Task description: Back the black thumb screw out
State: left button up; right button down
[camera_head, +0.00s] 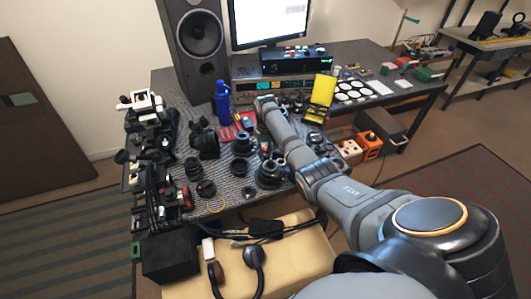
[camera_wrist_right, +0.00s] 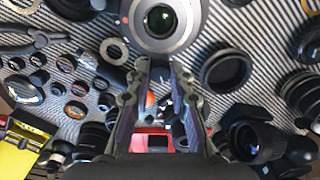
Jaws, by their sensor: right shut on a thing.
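In the right wrist view, my right gripper (camera_wrist_right: 160,68) reaches toward the lower rim of a grey and black lens (camera_wrist_right: 162,22) with a bright glass centre, cut off by the top edge. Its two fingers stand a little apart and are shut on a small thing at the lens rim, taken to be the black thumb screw. The screw is too small and too hidden by the fingertips to make out its shape or how far it is out. In the head view my right arm reaches over the bench, and its gripper is mostly hidden there. My left gripper is not in view.
Lens parts and rings crowd the striped bench top (camera_head: 225,190). A black ring (camera_wrist_right: 225,68) lies right of the fingers; pliers (camera_wrist_right: 30,40) lie left. A blue bottle (camera_head: 222,100), a yellow bin (camera_head: 320,98) and a speaker (camera_head: 198,45) stand farther back.

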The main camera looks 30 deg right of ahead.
aim_at(265, 155)
jog(key=shift+r+n+p, duration=0.15)
jog(key=shift+n+p, duration=0.9)
jog(key=shift+n, duration=0.45)
jog(key=shift+n+p, duration=0.75)
jog(key=shift+n, duration=1.55)
jog(key=c, duration=1.2)
grip_release()
jog(key=shift+o, duration=0.2)
notch_tip(265, 155, up, 12)
jog(key=shift+f, duration=0.2)
